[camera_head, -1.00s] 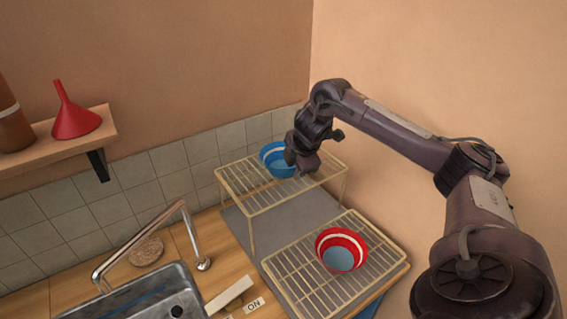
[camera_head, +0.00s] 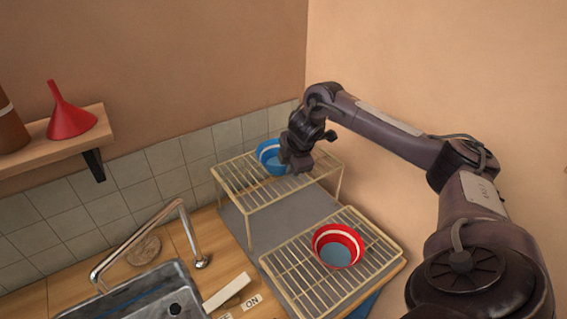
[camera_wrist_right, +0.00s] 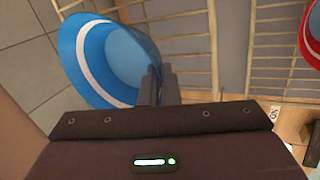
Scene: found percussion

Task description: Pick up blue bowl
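The blue bowl (camera_head: 268,152), with a white band, stands on the raised wire rack at the back. My right gripper (camera_head: 296,166) is at the bowl's right side in the head view, its fingertips hard to make out there. In the right wrist view the bowl (camera_wrist_right: 95,60) fills the upper left. There the right gripper's fingers (camera_wrist_right: 159,82) are close together at the bowl's rim, one over the inside and one outside, and look shut on its wall. The exact contact is partly hidden. My left gripper is in neither view.
A red bowl (camera_head: 337,246) sits on a lower wire rack (camera_head: 290,283) in front. The raised rack (camera_head: 232,190) stands near the tiled wall. A sink (camera_head: 150,293) with a faucet (camera_head: 140,232) is at the left. A shelf (camera_head: 50,149) holds a red funnel (camera_head: 70,112).

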